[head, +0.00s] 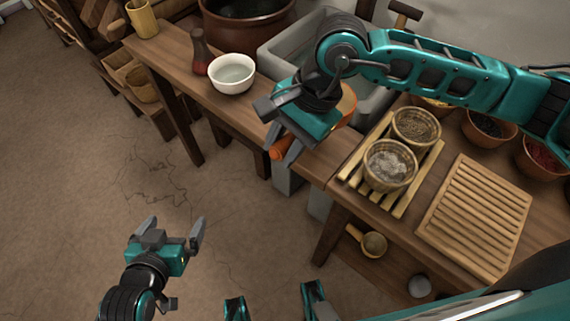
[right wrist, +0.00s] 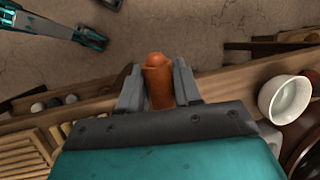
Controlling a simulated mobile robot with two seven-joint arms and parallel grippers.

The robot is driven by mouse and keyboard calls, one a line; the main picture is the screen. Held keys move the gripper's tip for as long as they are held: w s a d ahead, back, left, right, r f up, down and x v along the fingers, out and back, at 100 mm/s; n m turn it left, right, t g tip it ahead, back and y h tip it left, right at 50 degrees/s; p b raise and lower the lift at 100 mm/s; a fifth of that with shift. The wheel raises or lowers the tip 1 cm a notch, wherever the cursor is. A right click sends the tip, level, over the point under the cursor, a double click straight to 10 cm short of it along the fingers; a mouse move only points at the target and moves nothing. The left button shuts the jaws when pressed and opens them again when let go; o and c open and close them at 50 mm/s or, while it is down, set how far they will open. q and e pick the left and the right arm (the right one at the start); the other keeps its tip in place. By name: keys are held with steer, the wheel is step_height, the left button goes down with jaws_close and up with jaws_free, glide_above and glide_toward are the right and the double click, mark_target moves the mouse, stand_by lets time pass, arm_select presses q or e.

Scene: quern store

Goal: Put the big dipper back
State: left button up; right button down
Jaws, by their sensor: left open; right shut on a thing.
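My right gripper (head: 283,147) is shut on an orange handle, which I take to be the big dipper's (head: 277,152), over the bench's front edge. In the right wrist view the handle (right wrist: 158,84) stands between the two fingers. An orange rounded part shows behind the gripper in the head view; it looks like the dipper's bowl, mostly hidden by my arm. A smaller tan dipper (head: 373,243) lies on the shelf under the bench. My left gripper (head: 170,236) is open and empty over the floor, left of the bench.
A white bowl (head: 232,86) and a dark red bottle (head: 200,55) stand on the bench left of a grey stone basin (head: 282,42). Two woven baskets (head: 390,180) sit on a slatted rack, beside a slatted board (head: 474,216). The floor at left is clear.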

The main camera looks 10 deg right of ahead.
step_height(320, 180, down, 7)
stand_by(0.4)
steer(key=shift+f, duration=0.1)
steer(key=shift+f+b, duration=0.15)
steer(key=shift+b, duration=0.25)
steer(key=c, duration=0.8)
jaws_free()
steer(key=p+v, duration=0.1)
steer(key=v, duration=1.1)
